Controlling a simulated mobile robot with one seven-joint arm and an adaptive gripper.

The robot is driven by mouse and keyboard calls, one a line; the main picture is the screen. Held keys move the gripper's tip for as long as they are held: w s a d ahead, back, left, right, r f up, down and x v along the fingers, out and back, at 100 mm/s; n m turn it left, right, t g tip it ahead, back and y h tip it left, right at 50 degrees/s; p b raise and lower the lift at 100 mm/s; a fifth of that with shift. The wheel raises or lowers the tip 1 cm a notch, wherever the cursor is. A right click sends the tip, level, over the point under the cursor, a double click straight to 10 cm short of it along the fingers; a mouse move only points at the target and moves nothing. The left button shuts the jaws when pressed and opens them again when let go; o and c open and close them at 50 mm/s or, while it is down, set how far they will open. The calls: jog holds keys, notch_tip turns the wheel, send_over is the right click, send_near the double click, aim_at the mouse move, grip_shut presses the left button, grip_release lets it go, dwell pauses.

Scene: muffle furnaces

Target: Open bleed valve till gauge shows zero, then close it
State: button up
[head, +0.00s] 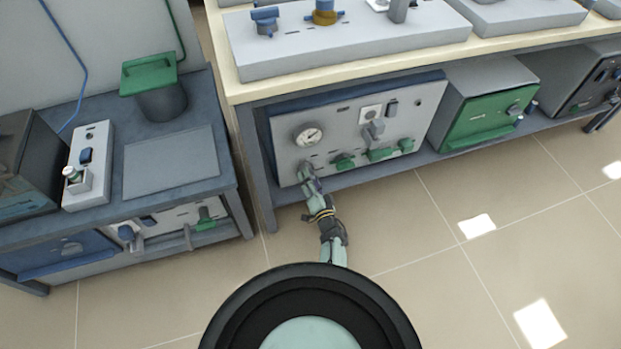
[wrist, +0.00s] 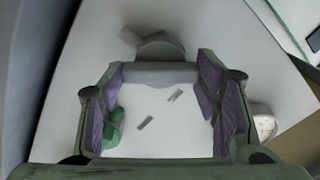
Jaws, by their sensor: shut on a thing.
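The round white pressure gauge (head: 308,134) sits at the upper left of the grey front panel under the bench; its needle is too small to read. It also shows in part at the right of the wrist view (wrist: 264,124). My gripper (head: 304,173) is at the panel's lower left, below the gauge. In the wrist view my gripper (wrist: 160,75) is shut on a grey valve handle (wrist: 158,73), which spans between the purple finger pads. No readable label shows whether this is the bleed valve. My gripper and wrist hide most of this valve in the head view.
Green handles (head: 343,161) (head: 380,154) stick out of the panel (head: 350,130) just right of my gripper. A green knob (wrist: 116,124) shows beside the left finger. A green-fronted box (head: 487,118) stands further right on the shelf. The tiled floor (head: 420,220) in front is clear.

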jog(key=shift+f+m+p, duration=0.1)
jog(key=shift+m+p, duration=0.3)
jog(key=shift+m, duration=3.3)
jog(key=o, duration=1.1)
jog(key=shift+o, duration=0.2)
jog(key=v, duration=0.7)
jog(key=shift+s, duration=0.25)
